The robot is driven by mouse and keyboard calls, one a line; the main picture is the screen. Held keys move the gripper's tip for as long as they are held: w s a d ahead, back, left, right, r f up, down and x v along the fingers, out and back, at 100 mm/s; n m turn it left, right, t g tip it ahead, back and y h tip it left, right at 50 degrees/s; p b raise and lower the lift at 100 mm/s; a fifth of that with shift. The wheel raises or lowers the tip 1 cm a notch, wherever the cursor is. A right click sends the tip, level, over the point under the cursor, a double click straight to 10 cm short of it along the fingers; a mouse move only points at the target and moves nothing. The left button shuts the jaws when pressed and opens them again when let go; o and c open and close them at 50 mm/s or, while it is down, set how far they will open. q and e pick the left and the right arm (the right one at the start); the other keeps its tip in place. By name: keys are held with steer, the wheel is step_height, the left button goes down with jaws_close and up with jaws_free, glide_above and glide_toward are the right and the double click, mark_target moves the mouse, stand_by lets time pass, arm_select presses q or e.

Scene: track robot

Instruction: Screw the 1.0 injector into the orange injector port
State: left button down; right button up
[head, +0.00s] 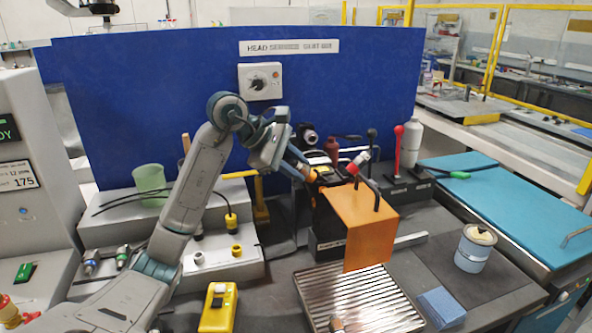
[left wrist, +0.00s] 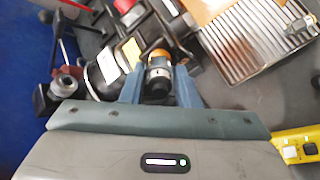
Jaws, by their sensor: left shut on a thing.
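My left gripper (head: 303,170) reaches to the black head unit (head: 328,225) with the orange front cover. In the left wrist view my left gripper (left wrist: 160,90) is shut on a silver cylindrical injector (left wrist: 158,82) with a dark band. An orange ring (left wrist: 158,56) shows at its far end, against the head unit; I cannot tell whether it touches the port or is seated. Orange also shows at the fingertips in the head view. The injector's label is not readable. My right gripper is not in view.
Two more injectors, one blue (head: 90,262) and one green (head: 123,256), lie on the grey stand at left. A ribbed metal tray (head: 358,298), a yellow device (head: 218,308) and a tin (head: 474,248) stand in front. Levers rise behind the head unit.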

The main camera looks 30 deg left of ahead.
arm_select(q)
steer(key=c, duration=1)
jaws_free()
steer(key=shift+d, duration=0.1)
steer(key=shift+c, duration=0.2)
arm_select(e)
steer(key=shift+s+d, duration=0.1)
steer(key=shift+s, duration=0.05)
arm_select(q)
steer(key=shift+s+r, duration=0.1)
steer(key=shift+r, duration=0.05)
steer(key=b+v, duration=0.2)
steer(key=v, duration=0.8)
steer(key=shift+a, duration=0.2)
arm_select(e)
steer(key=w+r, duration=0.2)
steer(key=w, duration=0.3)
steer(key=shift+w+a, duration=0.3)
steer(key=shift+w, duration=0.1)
arm_select(q)
steer(key=shift+s+r, duration=0.1)
steer(key=shift+r, duration=0.15)
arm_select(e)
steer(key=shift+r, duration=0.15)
